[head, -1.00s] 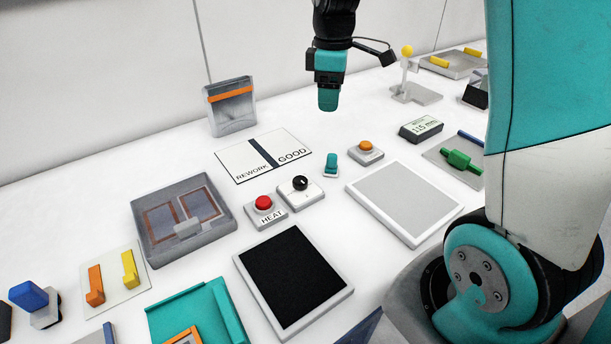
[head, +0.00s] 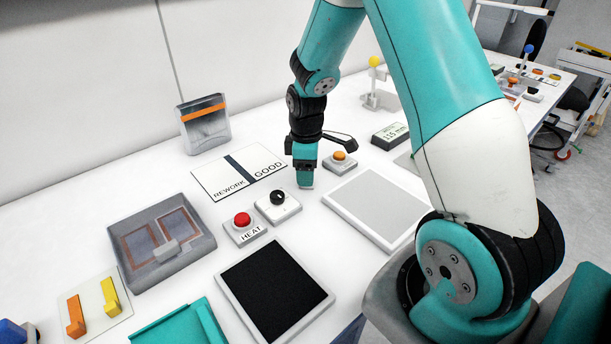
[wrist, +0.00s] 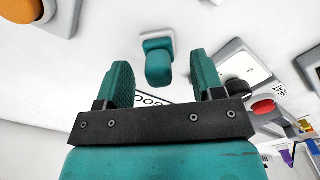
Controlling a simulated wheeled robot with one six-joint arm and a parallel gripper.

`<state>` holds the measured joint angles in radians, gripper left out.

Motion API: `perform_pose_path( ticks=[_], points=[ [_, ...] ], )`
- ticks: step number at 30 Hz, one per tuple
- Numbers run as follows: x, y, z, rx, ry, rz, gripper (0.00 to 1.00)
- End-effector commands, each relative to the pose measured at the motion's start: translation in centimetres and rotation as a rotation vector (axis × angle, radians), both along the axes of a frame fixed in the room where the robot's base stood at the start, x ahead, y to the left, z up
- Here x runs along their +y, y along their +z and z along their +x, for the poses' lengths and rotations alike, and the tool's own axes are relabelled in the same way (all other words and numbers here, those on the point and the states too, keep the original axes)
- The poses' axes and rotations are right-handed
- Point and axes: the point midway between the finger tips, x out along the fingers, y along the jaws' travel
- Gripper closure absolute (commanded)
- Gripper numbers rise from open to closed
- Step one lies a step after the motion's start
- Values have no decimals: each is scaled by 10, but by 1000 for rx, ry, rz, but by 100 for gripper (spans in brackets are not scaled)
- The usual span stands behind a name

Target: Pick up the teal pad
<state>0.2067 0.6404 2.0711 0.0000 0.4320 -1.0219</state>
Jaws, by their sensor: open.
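The teal pad (wrist: 158,66) is a small rounded teal piece on a white base. In the wrist view it shows at the upper middle, in the gap between my gripper's two teal fingers and beyond their tips. My gripper (head: 305,182) is open, with nothing held between the fingers. In the head view it points down over the table between the black knob and the orange button, and it hides most or all of the pad. I cannot tell the exact height of the fingertips above the pad.
A black knob box (head: 278,206) and a red HEAT button (head: 242,220) stand to the left. An orange button (head: 340,159) is close on the right. A pale grey plate (head: 378,205) and a black plate (head: 275,290) lie nearer. A REWORK/GOOD card (head: 214,183) lies behind.

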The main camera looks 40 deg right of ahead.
Motion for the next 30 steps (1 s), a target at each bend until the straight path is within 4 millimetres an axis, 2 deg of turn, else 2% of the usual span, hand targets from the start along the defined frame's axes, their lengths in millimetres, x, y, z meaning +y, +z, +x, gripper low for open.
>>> perform_pose_path(
  ticks=[4, 11, 18, 21, 30],
  points=[
    [0, -14, 1, 0, 1, 0, 38],
    [0, -17, 1, -2, 1, -1, 38],
    [1, -16, 1, -2, 1, -1, 91],
    [1, -16, 1, -2, 1, -1, 97],
    [0, -10, 2, -5, 1, -1, 97]
  ],
)
